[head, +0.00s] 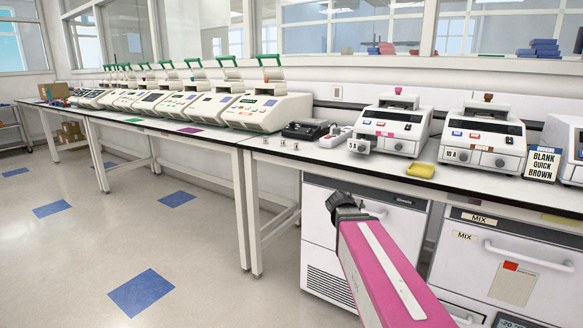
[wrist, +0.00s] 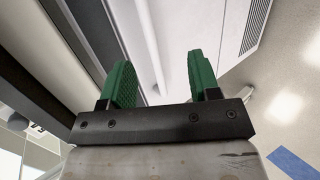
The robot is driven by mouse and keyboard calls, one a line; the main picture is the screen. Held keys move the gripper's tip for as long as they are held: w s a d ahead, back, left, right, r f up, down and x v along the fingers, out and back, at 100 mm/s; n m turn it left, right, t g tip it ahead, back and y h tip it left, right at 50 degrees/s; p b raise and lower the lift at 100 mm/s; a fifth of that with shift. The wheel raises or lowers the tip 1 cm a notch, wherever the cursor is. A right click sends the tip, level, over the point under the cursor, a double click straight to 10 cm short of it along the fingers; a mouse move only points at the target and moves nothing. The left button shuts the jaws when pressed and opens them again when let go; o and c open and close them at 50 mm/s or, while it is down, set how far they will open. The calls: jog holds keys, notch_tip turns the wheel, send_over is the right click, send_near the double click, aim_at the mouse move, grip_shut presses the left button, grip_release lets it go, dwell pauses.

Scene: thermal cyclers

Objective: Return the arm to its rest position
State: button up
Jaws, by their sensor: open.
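My gripper (wrist: 160,78) shows in the wrist view with its two green pads well apart and nothing between them. Past the pads are a white appliance front (wrist: 215,30) with a vent grille and the pale floor. In the head view my pink arm reaches up from the bottom edge, in front of the under-bench white unit (head: 320,232). It ends in a dark joint below the bench edge. My gripper cannot be made out in the head view.
A long white bench (head: 215,136) carries a row of thermal cyclers (head: 268,108) with green handles. Two white machines (head: 392,128) and a yellow sponge (head: 420,171) stand on the right bench. A sign (head: 542,163) is at far right. The floor at left (head: 70,260) is clear.

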jog(key=s+a+f+m+g+y, duration=0.3)
jog(key=s+f+m+g, duration=0.1)
jog(key=s+f, duration=0.4)
jog(key=s+a+f+m+g+y, duration=0.3)
jog(key=s+f+m, duration=0.3)
jog(key=s+f, duration=0.3)
notch_tip(320, 180, down, 3)
jog(key=shift+a+r+g+y, duration=0.15)
jog(key=shift+a+g+y, duration=0.25)
jog(key=shift+a+y, duration=0.35)
